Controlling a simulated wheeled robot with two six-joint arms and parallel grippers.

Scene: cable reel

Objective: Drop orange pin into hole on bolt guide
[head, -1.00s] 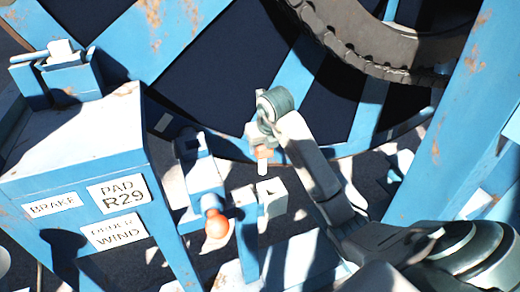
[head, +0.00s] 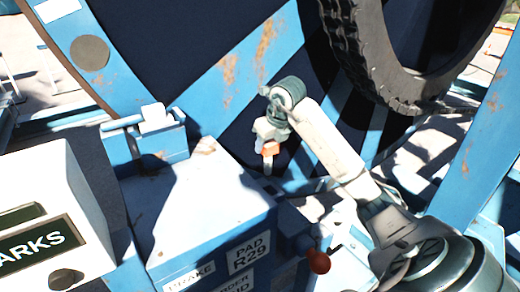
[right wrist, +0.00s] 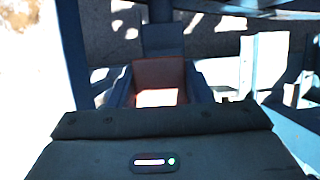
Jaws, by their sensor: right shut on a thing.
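My right gripper (head: 267,138) is shut on the orange pin (head: 268,149), which hangs below the jaws with its pale metal tip pointing down. The gripper and pin are in the air in front of the reel's dark side, beyond the blue brake box. In the right wrist view the orange pin (right wrist: 159,78) sits between the two jaws, its near face brightly lit. I cannot make out the bolt guide or its hole for certain in either view now. My left gripper is not in view.
A blue box (head: 205,215) with brake and pad labels stands left of the pin. A red-orange knob (head: 318,262) sticks out at its right side. A white panel (head: 55,205) is at the left. A black tyre (head: 375,60) and blue frame post (head: 465,150) stand at the right.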

